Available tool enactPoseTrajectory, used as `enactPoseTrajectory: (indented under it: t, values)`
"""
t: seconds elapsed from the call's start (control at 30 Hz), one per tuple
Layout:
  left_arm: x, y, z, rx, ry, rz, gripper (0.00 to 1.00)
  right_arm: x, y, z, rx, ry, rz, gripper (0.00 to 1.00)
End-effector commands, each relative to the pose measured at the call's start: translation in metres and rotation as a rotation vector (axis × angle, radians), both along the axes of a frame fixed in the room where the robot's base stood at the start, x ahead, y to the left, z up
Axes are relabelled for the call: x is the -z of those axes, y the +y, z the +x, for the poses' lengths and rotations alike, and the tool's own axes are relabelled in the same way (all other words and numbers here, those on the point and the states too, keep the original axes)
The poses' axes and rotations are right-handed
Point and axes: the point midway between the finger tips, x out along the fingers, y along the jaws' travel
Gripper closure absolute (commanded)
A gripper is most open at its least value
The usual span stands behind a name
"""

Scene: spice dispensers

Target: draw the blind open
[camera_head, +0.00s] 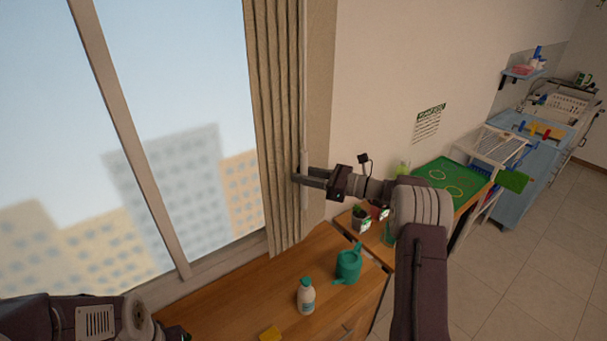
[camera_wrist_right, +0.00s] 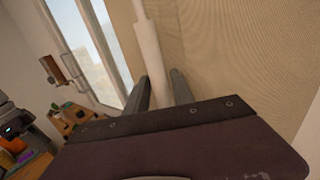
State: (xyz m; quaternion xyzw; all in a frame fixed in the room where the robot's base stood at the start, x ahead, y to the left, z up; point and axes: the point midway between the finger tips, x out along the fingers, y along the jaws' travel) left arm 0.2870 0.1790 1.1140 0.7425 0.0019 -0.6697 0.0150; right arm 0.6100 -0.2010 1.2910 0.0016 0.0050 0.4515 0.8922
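The beige blind (camera_head: 275,120) hangs in gathered vertical folds at the right side of the window, and most of the glass is uncovered. Its pale fabric also fills much of the right wrist view (camera_wrist_right: 230,60). A thin white wand (camera_head: 304,95) hangs in front of the blind's right edge, with a thicker lower part. My right gripper (camera_head: 302,180) is at this thicker part. In the right wrist view the wand (camera_wrist_right: 147,45) runs down between the two fingers, which look closed on it. My left arm shows at the lower left, its fingers outside the picture.
A wooden cabinet (camera_head: 240,295) stands below the window, with a white bottle (camera_head: 306,296) and a green watering can (camera_head: 348,264) on it. A potted plant (camera_head: 361,219) stands near my right forearm. A green-topped table (camera_head: 450,180) is further right. The floor at right is clear.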

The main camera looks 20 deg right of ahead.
Motion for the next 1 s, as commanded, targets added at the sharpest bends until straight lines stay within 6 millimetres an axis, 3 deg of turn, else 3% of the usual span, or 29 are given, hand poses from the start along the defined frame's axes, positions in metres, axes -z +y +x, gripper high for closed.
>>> enactPoseTrajectory:
  t: [0.27,0.5,0.7,1.0]
  values:
    - [0.004,0.000,0.000,0.000,0.000,0.000,0.64,-0.002,-0.005,-0.003,0.001,-0.008,0.000,0.71]
    - [0.027,0.000,0.000,0.000,0.000,0.000,0.64,0.002,-0.048,-0.033,0.006,-0.007,0.001,0.71]
    - [0.035,0.000,0.000,0.000,0.000,0.000,0.64,0.000,-0.072,-0.051,0.003,-0.006,0.001,0.71]
    - [0.034,0.000,0.000,0.000,0.000,0.000,0.64,-0.002,-0.075,-0.055,0.000,-0.004,0.002,0.71]
